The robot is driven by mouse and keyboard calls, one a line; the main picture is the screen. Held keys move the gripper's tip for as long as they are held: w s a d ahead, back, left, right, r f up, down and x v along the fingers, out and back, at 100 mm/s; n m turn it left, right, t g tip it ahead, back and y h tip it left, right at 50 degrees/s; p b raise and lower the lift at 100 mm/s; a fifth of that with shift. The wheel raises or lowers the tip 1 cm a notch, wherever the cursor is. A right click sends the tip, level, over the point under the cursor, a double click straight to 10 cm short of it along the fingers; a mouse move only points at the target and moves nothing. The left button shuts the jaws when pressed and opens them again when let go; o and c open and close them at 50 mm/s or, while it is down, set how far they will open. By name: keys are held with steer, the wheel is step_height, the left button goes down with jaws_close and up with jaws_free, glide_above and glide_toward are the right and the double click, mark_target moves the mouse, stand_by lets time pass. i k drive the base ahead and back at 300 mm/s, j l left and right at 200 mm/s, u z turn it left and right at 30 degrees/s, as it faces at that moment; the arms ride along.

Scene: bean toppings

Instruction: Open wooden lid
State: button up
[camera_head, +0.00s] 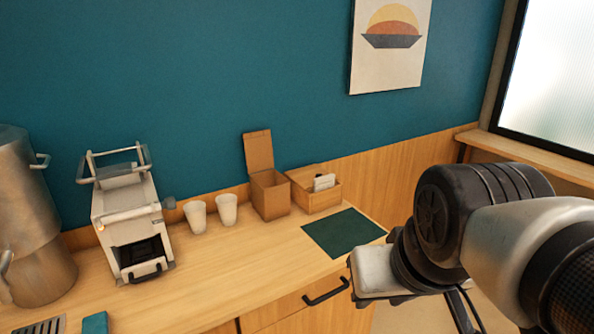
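A tall brown box (270,196) stands on the counter against the back wall. Its lid (258,152) stands raised and upright at the back of the box. A lower wooden box (318,201) sits right beside it, with a flat lid-like panel (303,177) on its left part and a white and dark item showing at its right. I cannot tell which of the two lids is the wooden lid. My gripper's white hand (374,273) is at the lower right, in front of the counter and apart from both boxes. Its fingers cannot be made out.
A dark green mat (344,233) lies in front of the boxes. Two white cups (227,210) stand left of them. A white machine (130,222) and a metal urn (25,220) are further left. A black drawer handle (326,292) sticks out below the counter edge.

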mark_target(303, 177)
steer(key=i+l+u, duration=0.25)
steer(key=i+l, duration=0.2)
steer(key=l, duration=0.15)
steer(key=i+l+u, duration=0.15)
steer(key=l, duration=0.2)
steer(key=i+l+u, duration=0.1)
steer(key=i+l, duration=0.15)
steer(key=i+l+u, duration=0.15)
steer(key=l, duration=0.3)
steer(key=i+l+u, duration=0.15)
steer(key=l, duration=0.25)
steer(key=i+l+u, duration=0.1)
steer(key=l, duration=0.3)
steer(key=i, duration=0.1)
